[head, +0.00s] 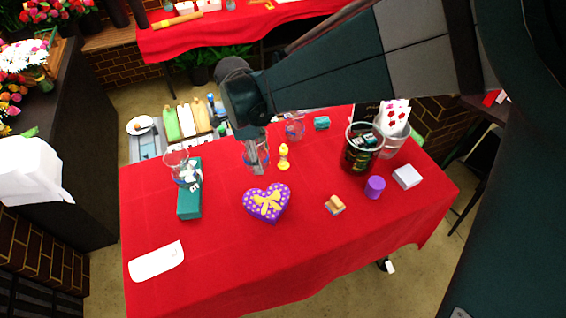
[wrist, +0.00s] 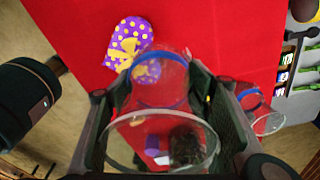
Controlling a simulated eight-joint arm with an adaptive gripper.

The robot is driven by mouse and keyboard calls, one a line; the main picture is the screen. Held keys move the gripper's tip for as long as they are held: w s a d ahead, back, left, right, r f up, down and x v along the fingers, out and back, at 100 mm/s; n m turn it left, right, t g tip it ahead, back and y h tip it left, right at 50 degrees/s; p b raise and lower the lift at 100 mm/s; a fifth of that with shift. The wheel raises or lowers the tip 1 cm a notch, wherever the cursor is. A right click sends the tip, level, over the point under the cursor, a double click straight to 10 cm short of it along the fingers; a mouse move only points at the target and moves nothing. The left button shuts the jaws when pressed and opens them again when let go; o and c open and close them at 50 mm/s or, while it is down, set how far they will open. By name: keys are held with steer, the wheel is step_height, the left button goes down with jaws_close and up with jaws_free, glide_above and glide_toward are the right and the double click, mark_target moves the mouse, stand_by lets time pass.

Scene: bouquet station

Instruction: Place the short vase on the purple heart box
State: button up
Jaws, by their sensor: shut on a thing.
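The short vase is a clear glass with a blue-tinted band (wrist: 160,88). My gripper (wrist: 165,100) is shut around it, one finger on each side, in the wrist view. In the head view my gripper (head: 258,160) hangs over the table behind the heart box, with the short vase (head: 248,157) partly hidden by the fingers. The purple heart box (head: 267,204), with pale dots and a yellow bow, lies on the red cloth in front of the gripper. It also shows in the wrist view (wrist: 128,40), partly behind the glass. I cannot tell the vase's height above the table.
A yellow bottle (head: 284,157) stands right of the gripper. Another clear glass (head: 295,128) stands behind it. A glass (head: 176,160) stands by a green box (head: 190,202) at left. A large dark jar (head: 360,155) and purple cylinder (head: 375,187) are at right.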

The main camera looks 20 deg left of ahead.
glide_above(271, 202)
steer(key=shift+r+p, duration=0.4)
steer(key=shift+p, duration=0.05)
steer(key=shift+f, duration=2.95)
steer(key=shift+f, duration=0.1)
steer(key=shift+f+p, duration=0.35)
steer(key=shift+f, duration=1.65)
steer(key=shift+f, duration=0.15)
steer(key=o, duration=1.3)
steer(key=shift+c, duration=0.2)
steer(key=shift+r, duration=0.25)
